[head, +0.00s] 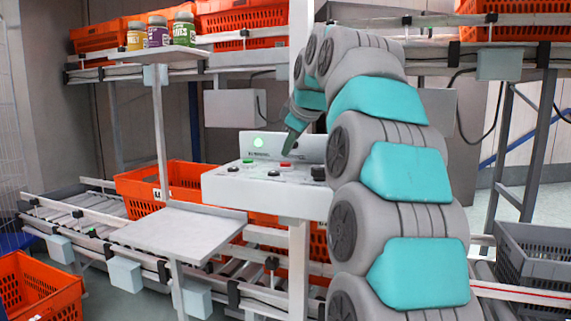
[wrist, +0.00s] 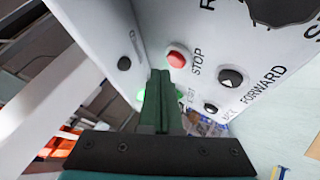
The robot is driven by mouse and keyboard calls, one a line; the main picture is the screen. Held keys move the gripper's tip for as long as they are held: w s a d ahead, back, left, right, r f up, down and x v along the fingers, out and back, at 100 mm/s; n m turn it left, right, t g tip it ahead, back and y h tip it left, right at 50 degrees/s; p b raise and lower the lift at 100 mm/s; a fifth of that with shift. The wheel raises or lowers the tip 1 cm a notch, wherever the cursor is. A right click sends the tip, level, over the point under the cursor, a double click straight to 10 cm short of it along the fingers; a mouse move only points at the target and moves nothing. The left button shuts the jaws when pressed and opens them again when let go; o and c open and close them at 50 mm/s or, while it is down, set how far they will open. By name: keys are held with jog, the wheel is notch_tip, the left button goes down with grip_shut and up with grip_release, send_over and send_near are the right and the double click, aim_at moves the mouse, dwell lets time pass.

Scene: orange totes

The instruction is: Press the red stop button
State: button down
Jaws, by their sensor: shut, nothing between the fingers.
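The red stop button (head: 285,164) sits on the top of a white control box (head: 262,190). In the wrist view the red button (wrist: 177,58) is next to the printed word STOP. My gripper (head: 287,151) points down just above the red button in the head view. In the wrist view the shut, empty fingers of my gripper (wrist: 160,74) end just short of the red button. The picture does not show clearly whether they touch it. A green button (head: 248,161) is on the same panel; the fingers partly cover its green glow in the wrist view.
Black buttons (wrist: 230,78) labelled FORWARD and others sit close to the red one. A green lamp (head: 257,142) is lit on the upright back panel. A bare grey shelf (head: 180,228) stands at the left, with orange totes (head: 165,182) on the conveyor behind.

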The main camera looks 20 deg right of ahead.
aim_at(289, 170)
jog(key=shift+f, duration=0.45)
jog(key=shift+f+b, duration=0.45)
jog(key=shift+b, duration=0.1)
dwell(0.7)
jog(key=shift+r, duration=0.1)
jog(key=shift+r+p, duration=0.75)
jog(key=shift+r, duration=0.05)
jog(key=shift+r, duration=0.1)
jog(key=shift+r+p, duration=1.8)
jog(key=shift+r, duration=0.65)
